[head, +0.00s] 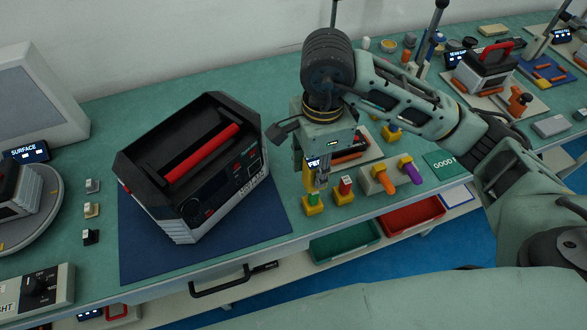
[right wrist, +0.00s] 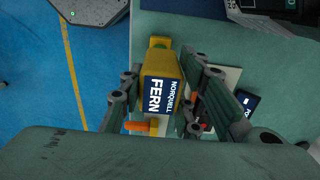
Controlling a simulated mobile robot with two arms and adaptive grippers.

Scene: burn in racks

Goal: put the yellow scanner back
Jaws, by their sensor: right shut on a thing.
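The yellow scanner (right wrist: 162,58) is between the fingers of my right gripper (right wrist: 162,80) in the right wrist view, with a dark blue label reading NORQUELL FERN. In the head view my right gripper (head: 317,183) points down over the bench, left of the tan holder (head: 368,183) with an orange-handled and a purple-handled tool. A strip of yellow (head: 307,178) shows beside the fingers; most of the scanner is hidden there. I cannot tell whether it touches the bench. My left gripper is not in view.
Yellow blocks with a green top (head: 313,206) and a red top (head: 343,191) stand close by the gripper. A large black-and-grey unit (head: 195,165) sits on a blue mat (head: 140,262) to the left. Green (head: 345,242) and red (head: 413,215) bins are below the bench edge.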

